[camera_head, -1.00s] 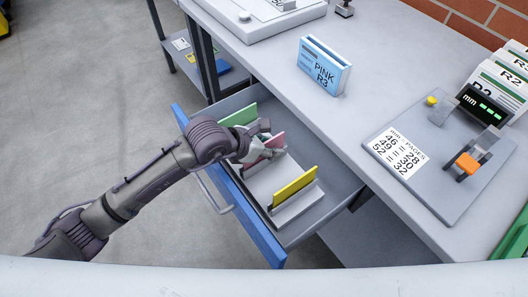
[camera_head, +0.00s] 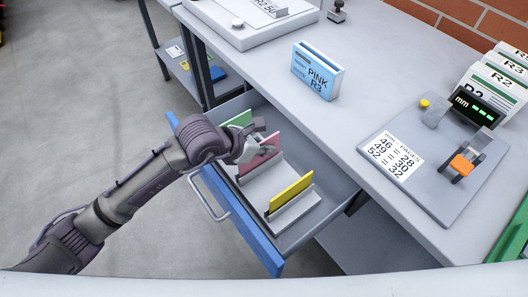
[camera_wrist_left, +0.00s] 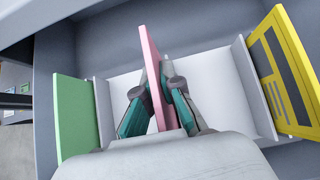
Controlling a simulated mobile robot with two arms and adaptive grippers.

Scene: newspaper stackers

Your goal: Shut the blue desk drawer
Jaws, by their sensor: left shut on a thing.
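The blue-fronted desk drawer (camera_head: 236,222) is pulled out from under the grey desk, with a metal handle (camera_head: 211,203) on its front. Inside stand a green card (camera_head: 238,118), a pink card (camera_head: 258,159) and a yellow card (camera_head: 291,191) between grey dividers. My left gripper (camera_head: 266,146) is inside the drawer, shut on the pink card, which stands upright between its fingers. The left wrist view shows the pink card (camera_wrist_left: 152,70) between both fingers, green to the left and yellow to the right. My right gripper is not in view.
On the desk top (camera_head: 270,68) stand a blue PINK R3 booklet box (camera_head: 317,71), a gauge board with a page list (camera_head: 395,153), and several white booklets (camera_head: 500,75). A lower shelf (camera_head: 185,62) is at the back left. The floor left of the drawer is clear.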

